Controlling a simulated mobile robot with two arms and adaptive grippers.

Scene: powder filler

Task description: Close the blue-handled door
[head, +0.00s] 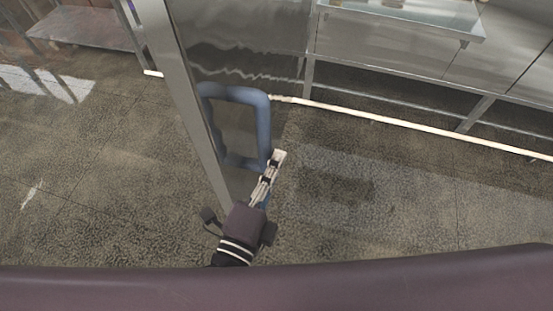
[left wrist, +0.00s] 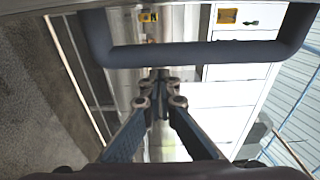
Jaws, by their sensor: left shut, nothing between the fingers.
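The door is a tall panel with a metal edge (head: 181,88) and a glassy, reflective face (head: 240,45), standing open in the head view. Its blue handle (head: 263,115) is a squared loop on that face. My left gripper (head: 279,156) is shut and empty at the lower right corner of the handle in the head view. In the left wrist view the handle (left wrist: 195,54) crosses the upper part of the picture, just beyond the shut fingertips (left wrist: 160,76). I cannot tell whether the fingers touch it. My right gripper is not in view.
A metal bench with a lower frame (head: 395,78) runs along the back right, with a pale strip (head: 400,124) on the floor before it. A shelf (head: 80,28) stands at the back left. The speckled floor (head: 90,180) is clear on both sides of the door.

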